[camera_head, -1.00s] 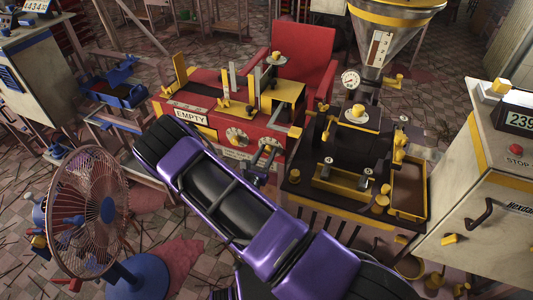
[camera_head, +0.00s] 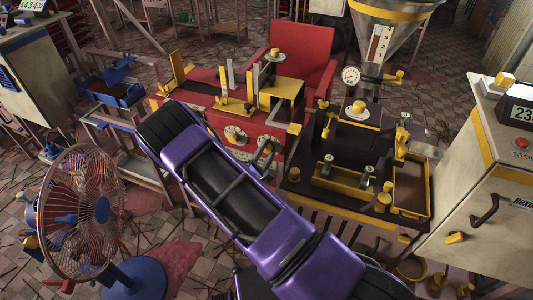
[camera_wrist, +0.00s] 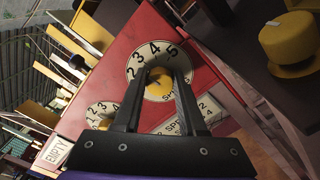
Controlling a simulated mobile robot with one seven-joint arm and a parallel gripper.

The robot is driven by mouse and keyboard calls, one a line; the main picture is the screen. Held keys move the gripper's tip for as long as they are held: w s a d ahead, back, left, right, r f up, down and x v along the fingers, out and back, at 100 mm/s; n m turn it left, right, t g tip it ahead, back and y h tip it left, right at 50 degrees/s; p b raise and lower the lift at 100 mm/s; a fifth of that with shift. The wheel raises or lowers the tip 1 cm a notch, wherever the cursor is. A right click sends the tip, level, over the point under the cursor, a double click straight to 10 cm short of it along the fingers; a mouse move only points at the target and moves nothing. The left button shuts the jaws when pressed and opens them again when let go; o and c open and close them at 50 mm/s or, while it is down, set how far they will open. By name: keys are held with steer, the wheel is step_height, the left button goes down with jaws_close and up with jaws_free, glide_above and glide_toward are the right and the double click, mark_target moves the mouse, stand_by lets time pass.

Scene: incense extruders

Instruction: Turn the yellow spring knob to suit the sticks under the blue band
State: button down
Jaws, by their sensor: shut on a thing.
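The yellow spring knob (camera_wrist: 158,84) sits at the centre of a round white dial on the red machine (camera_wrist: 115,62). The dial (camera_wrist: 148,50) shows numbers 2 to 5 along its upper arc, with a partly hidden label starting "SP" below. My gripper (camera_wrist: 162,72) is shut on this knob, one dark finger on each side. I cannot read the knob's setting, as the fingers cover part of it. In the head view my gripper (camera_head: 265,152) is small at the red machine's front. I cannot make out a blue band or sticks under it.
A second dial (camera_wrist: 101,112) is close beside the held one, partly behind a finger. An EMPTY sign (camera_wrist: 57,152) is on the machine's front. A black table with yellow fittings (camera_head: 310,190) stands close right. A fan (camera_head: 80,210) stands at left.

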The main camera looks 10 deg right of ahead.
steer(key=m+b, duration=0.1)
steer(key=m, duration=0.1)
steer(key=m+b, duration=0.1)
steer(key=m, duration=0.1)
steer(key=shift+f+m, duration=0.2)
steer(key=shift+m, duration=0.1)
steer(key=shift+m+b, duration=0.9)
steer(key=shift+m, duration=0.5)
steer(key=shift+c, duration=2.3)
jaws_free()
steer(key=v, duration=1.7)
steer(key=shift+s, duration=0.3)
steer(key=shift+a, duration=0.1)
